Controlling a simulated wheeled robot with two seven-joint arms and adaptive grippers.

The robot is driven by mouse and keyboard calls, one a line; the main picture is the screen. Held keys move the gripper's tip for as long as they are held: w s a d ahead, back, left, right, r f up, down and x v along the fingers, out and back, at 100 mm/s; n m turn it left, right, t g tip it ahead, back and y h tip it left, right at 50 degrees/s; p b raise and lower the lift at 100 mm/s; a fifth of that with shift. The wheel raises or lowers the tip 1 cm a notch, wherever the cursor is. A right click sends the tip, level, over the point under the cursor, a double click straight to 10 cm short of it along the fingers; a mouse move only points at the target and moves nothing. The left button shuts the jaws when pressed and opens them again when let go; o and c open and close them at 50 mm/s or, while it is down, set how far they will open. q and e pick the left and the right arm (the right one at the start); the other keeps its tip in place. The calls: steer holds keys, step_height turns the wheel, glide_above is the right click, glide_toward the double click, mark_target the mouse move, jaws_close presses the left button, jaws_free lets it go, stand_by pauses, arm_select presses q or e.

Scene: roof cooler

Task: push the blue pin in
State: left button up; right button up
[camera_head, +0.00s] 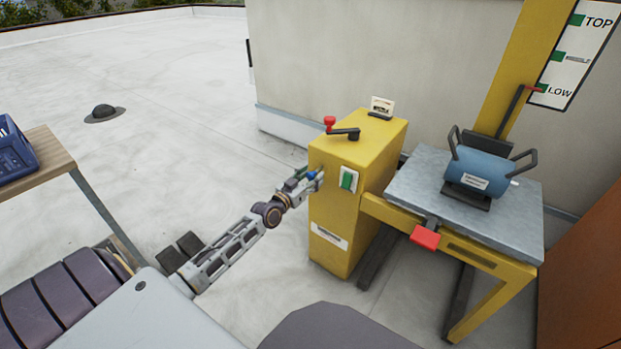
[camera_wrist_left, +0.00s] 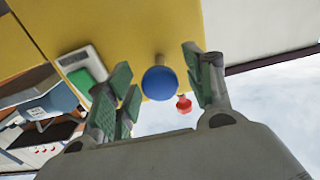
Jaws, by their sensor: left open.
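The blue pin (camera_head: 312,175) has a round blue head and stands out from the front face of the yellow cabinet (camera_head: 337,215). In the left wrist view the blue pin (camera_wrist_left: 160,83) shows its head between my finger pads, with a short shaft behind it reaching the yellow face. My left gripper (camera_head: 308,180) is at the cabinet's upper left front. In the left wrist view my left gripper (camera_wrist_left: 156,85) is open, with green pads on both sides of the blue head. I cannot tell whether a pad touches it. My right gripper is not in view.
A green switch (camera_head: 348,180) sits right of the pin. A red-knobbed crank (camera_head: 343,130) is on the cabinet top. A grey lift table (camera_head: 412,205) holding a blue cylinder unit (camera_head: 480,168) stands at right. A red pedal (camera_head: 425,238) juts from its front. Open roof floor lies left.

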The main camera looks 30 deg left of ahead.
arm_select(q)
jaws_close()
stand_by(0.3)
steer(key=shift+w, duration=0.15)
steer(key=w, duration=0.3)
steer(key=shift+w+d+r, duration=0.1)
steer(key=shift+w, duration=0.1)
stand_by(0.4)
